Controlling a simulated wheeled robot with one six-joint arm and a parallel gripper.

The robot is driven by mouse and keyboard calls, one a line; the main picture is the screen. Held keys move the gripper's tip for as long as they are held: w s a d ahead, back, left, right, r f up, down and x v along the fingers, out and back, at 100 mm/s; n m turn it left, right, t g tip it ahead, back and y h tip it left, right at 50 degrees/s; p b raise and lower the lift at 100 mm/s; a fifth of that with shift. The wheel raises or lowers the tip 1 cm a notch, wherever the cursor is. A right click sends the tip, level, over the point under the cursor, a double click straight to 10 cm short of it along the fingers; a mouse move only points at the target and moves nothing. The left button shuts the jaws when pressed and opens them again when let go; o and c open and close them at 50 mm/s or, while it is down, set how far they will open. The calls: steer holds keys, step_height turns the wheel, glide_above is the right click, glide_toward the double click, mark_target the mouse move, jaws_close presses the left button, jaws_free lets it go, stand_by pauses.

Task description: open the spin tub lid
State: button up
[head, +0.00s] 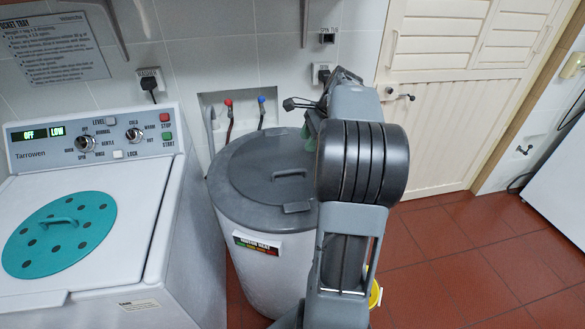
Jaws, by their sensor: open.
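The spin tub (250,240) is a white round tub standing at the middle, with a colour-banded label on its front. Its round grey lid (255,172) lies flat and closed on the grey top. A raised bar handle (290,174) sits on the lid, with a small grey tab near the lid's right front edge. My gripper (307,104) is in the air over the back right of the tub, apart from the handle. My arm hides the tub's right side and part of the gripper.
A white washing machine (90,290) with a teal holed lid (60,235) stands close on the left. Red and blue taps (245,101) sit in a wall recess behind. A yellow object (375,294) shows partly behind my arm. Red tiled floor (450,250) is clear on the right.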

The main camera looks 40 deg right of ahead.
mark_target(293, 171)
steer(key=shift+m, duration=0.4)
steer(key=x, duration=1.3)
steer(key=shift+w+d+f, duration=0.2)
steer(key=shift+d+f, duration=0.05)
steer(key=shift+d, duration=0.1)
jaws_close()
